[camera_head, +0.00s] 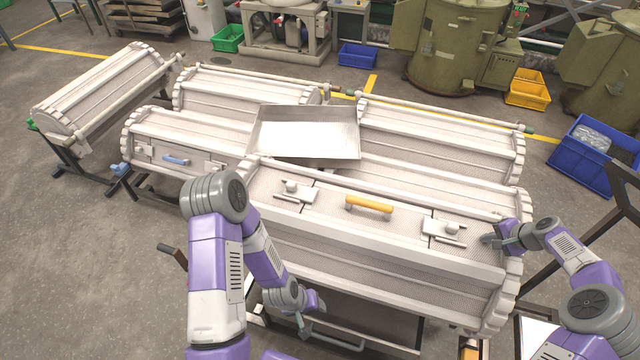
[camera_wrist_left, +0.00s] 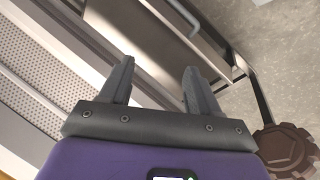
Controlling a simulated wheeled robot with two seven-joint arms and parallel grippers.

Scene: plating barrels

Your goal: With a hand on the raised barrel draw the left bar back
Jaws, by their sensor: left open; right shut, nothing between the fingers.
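The raised barrel (camera_head: 380,265) is the white perforated one in front. Its top panel carries a yellow handle (camera_head: 369,204) in the middle. A left bar (camera_head: 294,194) with a round knob and a right bar (camera_head: 444,230) of the same kind lie to either side of it. My right gripper (camera_head: 487,240) is shut and empty, at the barrel's right end near the right bar; contact is unclear. My left gripper (camera_head: 304,326) is low in front of the barrel, away from the left bar. In the left wrist view its fingers (camera_wrist_left: 157,80) are apart with nothing between them.
A metal tray (camera_head: 305,112) rests behind the raised barrel. Another barrel with a blue handle (camera_head: 176,160) stands to the left, with more barrels behind. A grey bar handle (camera_head: 333,338) is low in front.

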